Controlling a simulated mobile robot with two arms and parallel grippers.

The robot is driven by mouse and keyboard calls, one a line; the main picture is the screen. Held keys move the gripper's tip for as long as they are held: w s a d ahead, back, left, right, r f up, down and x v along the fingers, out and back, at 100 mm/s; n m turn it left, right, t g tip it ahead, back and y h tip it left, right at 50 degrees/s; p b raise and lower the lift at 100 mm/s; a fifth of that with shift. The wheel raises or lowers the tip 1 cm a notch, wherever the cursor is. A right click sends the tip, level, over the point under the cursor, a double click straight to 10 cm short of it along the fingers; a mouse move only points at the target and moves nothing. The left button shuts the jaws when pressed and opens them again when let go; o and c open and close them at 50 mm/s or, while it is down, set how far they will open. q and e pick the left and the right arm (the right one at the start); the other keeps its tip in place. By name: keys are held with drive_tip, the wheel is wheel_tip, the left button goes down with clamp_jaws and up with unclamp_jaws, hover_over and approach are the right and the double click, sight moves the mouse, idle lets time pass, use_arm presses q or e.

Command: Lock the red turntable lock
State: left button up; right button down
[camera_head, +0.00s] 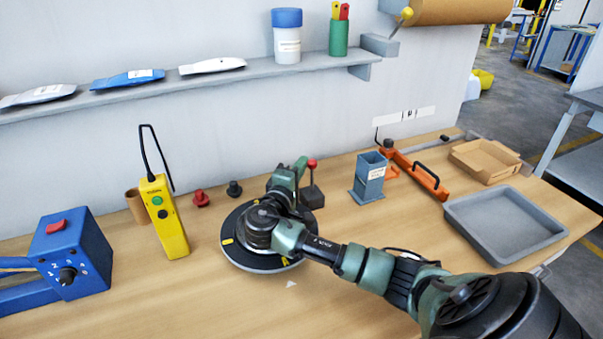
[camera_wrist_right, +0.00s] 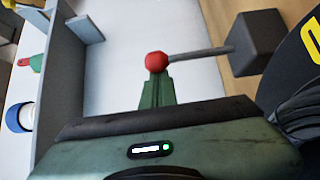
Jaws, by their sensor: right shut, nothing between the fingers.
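The red turntable lock shows as a red ball knob (camera_head: 312,163) on a rod rising from a dark block (camera_head: 312,197) at the back right of the black turntable (camera_head: 236,256). In the right wrist view the red knob (camera_wrist_right: 156,62) sits at the end of a grey rod that runs to the dark block (camera_wrist_right: 255,45). My right gripper (camera_head: 301,164) reaches over the turntable. Its green fingers are shut and empty, with the tips right at the knob; I cannot tell whether they touch it. My arm hides part of the turntable. My left gripper is not in view.
A yellow handheld control (camera_head: 165,220) and a blue dial box (camera_head: 72,255) stand left. A blue-grey holder (camera_head: 369,180), an orange tool (camera_head: 420,178) and a grey tray (camera_head: 457,214) lie right. A wall shelf (camera_head: 200,82) runs behind. The front left tabletop is clear.

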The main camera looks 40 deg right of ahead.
drive_tip(key=s, duration=0.1)
drive_tip(key=s+a+p, duration=0.1)
drive_tip(key=s, duration=0.1)
drive_tip(key=shift+s+f, duration=0.15)
drive_tip(key=shift+s, duration=0.05)
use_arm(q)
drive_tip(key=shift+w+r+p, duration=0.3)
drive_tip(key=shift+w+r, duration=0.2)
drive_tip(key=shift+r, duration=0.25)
use_arm(e)
drive_tip(key=shift+s+a+f, duration=0.25)
drive_tip(key=shift+s+f, duration=0.1)
drive_tip(key=shift+s, duration=0.15)
drive_tip(key=shift+f, duration=0.1)
drive_tip(key=b, duration=0.2)
approach(310, 168)
drive_tip(key=shift+s+a+f, duration=0.1)
drive_tip(key=shift+s+f, duration=0.35)
drive_tip(key=shift+s, duration=0.2)
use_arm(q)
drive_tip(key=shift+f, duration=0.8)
use_arm(e)
drive_tip(key=shift+s+a, duration=0.1)
drive_tip(key=shift+a, duration=0.35)
